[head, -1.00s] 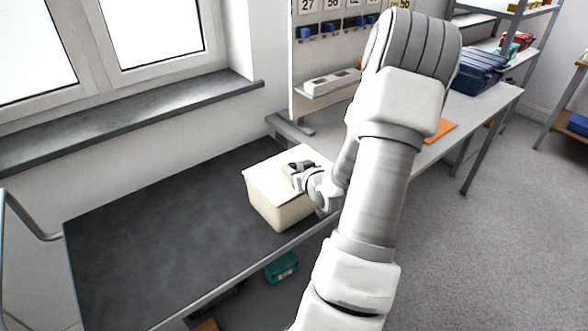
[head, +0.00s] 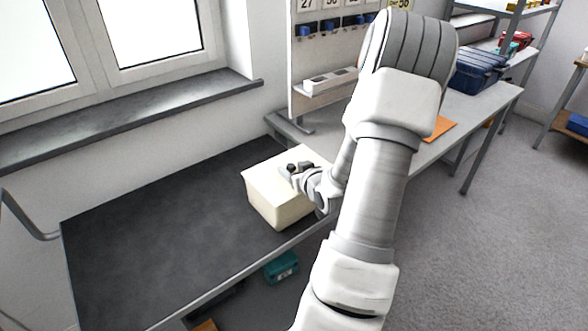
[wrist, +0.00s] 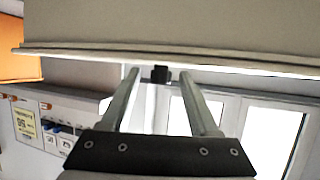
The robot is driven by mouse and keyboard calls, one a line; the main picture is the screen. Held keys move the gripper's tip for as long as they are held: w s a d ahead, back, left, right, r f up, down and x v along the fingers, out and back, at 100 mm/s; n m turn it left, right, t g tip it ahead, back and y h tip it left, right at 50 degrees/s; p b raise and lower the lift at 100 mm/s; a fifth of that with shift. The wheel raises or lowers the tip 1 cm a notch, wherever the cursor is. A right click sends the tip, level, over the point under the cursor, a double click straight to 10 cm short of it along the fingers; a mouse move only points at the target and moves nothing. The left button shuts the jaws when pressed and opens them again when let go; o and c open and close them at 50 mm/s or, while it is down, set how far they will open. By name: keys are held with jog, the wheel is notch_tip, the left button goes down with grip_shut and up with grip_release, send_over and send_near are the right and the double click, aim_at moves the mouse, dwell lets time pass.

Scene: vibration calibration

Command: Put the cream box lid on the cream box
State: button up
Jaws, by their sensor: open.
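The cream box (head: 275,209) stands upright on the dark bench mat near its front edge. The cream box lid (head: 274,175) lies flat over its top, and I see no clear gap between them. In the wrist view the lid's rim (wrist: 90,53) runs across the top of the picture. My gripper (head: 299,172) is open, low over the lid's right part, with its fingers reaching in from the right. A small dark knob (wrist: 160,73) shows between the fingertips (wrist: 160,74), apart from both. The box's right side is partly hidden by my arm.
The dark mat (head: 150,240) is clear to the left of the box. A pegboard panel with a small shelf (head: 330,82) stands behind. An orange sheet (head: 440,127) and a blue case (head: 478,70) lie on the bench at right. A teal box (head: 282,267) is below the bench edge.

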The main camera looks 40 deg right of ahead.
jog(key=shift+r+p, duration=0.4)
jog(key=shift+r, duration=0.05)
jog(key=p+v, duration=0.5)
jog(key=v, duration=0.4)
jog(key=shift+s+r, duration=0.15)
jog(key=shift+r, duration=0.35)
jog(key=p, duration=0.3)
jog(key=shift+s+r, duration=0.15)
jog(key=shift+s, duration=0.15)
jog(key=shift+s+a+p, duration=0.1)
jog(key=shift+p, duration=0.35)
jog(key=p, duration=0.2)
jog(key=s+p, duration=0.1)
jog(key=p, duration=0.1)
jog(key=shift+s+a+r+p, duration=0.1)
jog(key=shift+s+a+p, duration=0.05)
jog(key=shift+a+p, duration=0.25)
